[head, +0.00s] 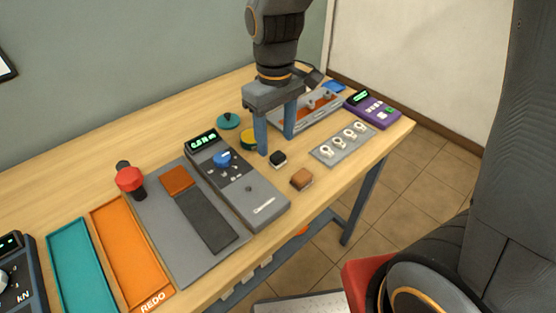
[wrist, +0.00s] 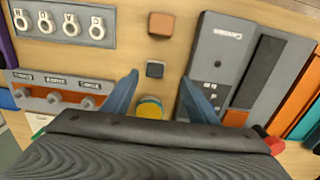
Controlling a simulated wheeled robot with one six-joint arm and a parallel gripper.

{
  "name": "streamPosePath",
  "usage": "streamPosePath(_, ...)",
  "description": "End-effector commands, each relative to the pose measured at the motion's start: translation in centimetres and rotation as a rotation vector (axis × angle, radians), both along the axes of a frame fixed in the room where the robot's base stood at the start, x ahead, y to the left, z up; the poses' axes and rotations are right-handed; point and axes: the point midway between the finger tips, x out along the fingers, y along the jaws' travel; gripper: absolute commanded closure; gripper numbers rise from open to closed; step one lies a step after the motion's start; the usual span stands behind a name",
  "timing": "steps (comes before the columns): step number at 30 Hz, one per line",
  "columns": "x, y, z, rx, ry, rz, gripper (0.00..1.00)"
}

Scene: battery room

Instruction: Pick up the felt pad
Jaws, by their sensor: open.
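My gripper (head: 276,146) is open and points down above the wooden table. In the wrist view my gripper (wrist: 160,77) has its two blue fingers spread, with nothing between them held. A small black block (head: 278,159) with a pale lower edge lies near the fingertips; the black block (wrist: 155,69) appears between the tips in the wrist view. A brown block (head: 301,179) lies nearer the table's front edge; the brown block (wrist: 161,24) is beyond the tips. A yellow-topped round piece (head: 249,138) is partly behind a finger. I cannot tell which piece is the felt pad.
A grey meter (head: 240,180) stands left of the gripper. A grey strip with several white rings (head: 341,143) and a grey rack (head: 317,115) are right. A teal disc (head: 228,121) lies behind. A red knob (head: 129,179) and teal and orange trays (head: 75,281) are left.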

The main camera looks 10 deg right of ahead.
Motion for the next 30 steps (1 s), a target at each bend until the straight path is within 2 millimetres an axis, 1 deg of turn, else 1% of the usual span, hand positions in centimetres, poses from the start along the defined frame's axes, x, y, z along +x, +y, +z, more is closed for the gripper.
streamPosePath(4,0.0,-0.2,-1.4,-0.001,0.003,-0.005,0.47)
streamPosePath(8,0.3,-0.4,-2.5,-0.001,0.004,-0.007,0.47)
streamPosePath(13,0.9,-0.7,-4.4,-0.001,0.003,-0.009,0.47)
streamPosePath(15,0.9,-0.7,-5.3,-0.001,0.003,-0.009,0.47)
streamPosePath(18,0.9,-0.7,-6.1,-0.001,0.001,-0.009,0.47)
streamPosePath(21,0.9,-0.7,-6.4,0.0,0.0,-0.009,0.47)
streamPosePath(27,0.9,-0.7,-6.4,0.001,-0.001,-0.009,0.47)
streamPosePath(29,0.9,-0.7,-6.4,0.001,-0.001,-0.009,0.57)
streamPosePath(30,0.9,-0.7,-6.4,0.001,-0.001,-0.009,0.64)
